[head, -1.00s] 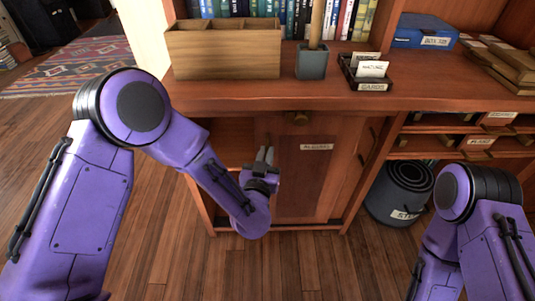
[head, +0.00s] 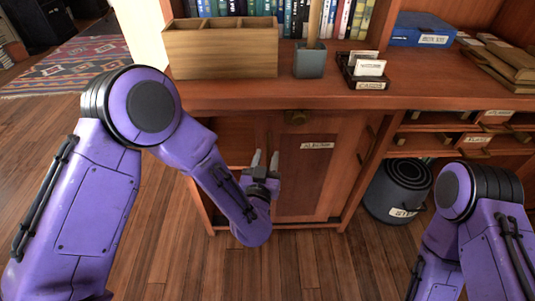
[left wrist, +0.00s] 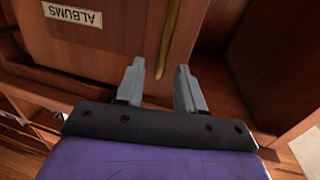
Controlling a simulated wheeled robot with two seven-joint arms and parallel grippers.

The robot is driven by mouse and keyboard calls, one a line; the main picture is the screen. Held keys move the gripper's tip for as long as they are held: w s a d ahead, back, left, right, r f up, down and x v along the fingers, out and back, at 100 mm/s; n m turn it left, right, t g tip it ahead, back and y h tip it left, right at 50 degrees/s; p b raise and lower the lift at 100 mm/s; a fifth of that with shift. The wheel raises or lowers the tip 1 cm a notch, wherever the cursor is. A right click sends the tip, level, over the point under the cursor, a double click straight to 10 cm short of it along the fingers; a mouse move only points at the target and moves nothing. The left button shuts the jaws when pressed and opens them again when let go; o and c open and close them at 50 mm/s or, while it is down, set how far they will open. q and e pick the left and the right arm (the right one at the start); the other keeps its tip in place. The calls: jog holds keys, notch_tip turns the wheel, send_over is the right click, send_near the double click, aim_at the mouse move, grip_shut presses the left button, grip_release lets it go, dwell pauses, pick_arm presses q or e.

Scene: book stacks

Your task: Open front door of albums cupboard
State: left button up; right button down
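The albums cupboard (head: 342,190) stands under the desk top. Its front door (head: 303,190) is a wooden panel with an ALBUMS label (head: 317,145). The label shows upside down in the left wrist view (left wrist: 72,13). There a long brass handle (left wrist: 170,35) runs along the door near its edge. My left gripper (head: 265,160) is in front of the door's left side, fingers apart and empty. In the left wrist view (left wrist: 160,75) the handle's near end appears between the fingertips; I cannot tell whether they touch it. My right gripper is out of view.
An open, shelved space (head: 235,135) lies left of the door. A dark bin (head: 398,190) stands right of the cupboard. A wooden organizer (head: 222,55), a pen cup (head: 310,62) and a card holder (head: 364,73) stand on the desk top. The floor in front is clear.

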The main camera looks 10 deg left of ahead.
pick_arm(q)
jog(key=s, duration=0.8)
jog(key=shift+s, duration=0.35)
jog(key=s+a+f+n+g, duration=0.2)
jog(key=s+a+f+g, duration=0.15)
jog(key=f, duration=0.45)
jog(key=s+a+f+n+g, duration=0.25)
jog(key=a+f+g, duration=0.25)
jog(key=f, duration=0.3)
jog(key=s+a+f+n+g+y, duration=0.1)
jog(key=s+a+f+g+y, duration=0.15)
jog(key=s+a+f, duration=0.5)
jog(key=s+a+f+n+g+y, duration=0.15)
jog(key=s+a+g, duration=0.3)
jog(key=s, duration=0.65)
notch_tip(320, 180, up, 19)
jog(key=p, duration=1.9)
jog(key=shift+w+a+r+t+h+p, duration=0.15)
jog(key=shift+w+t+h+p, duration=0.2)
jog(key=shift+w, duration=0.1)
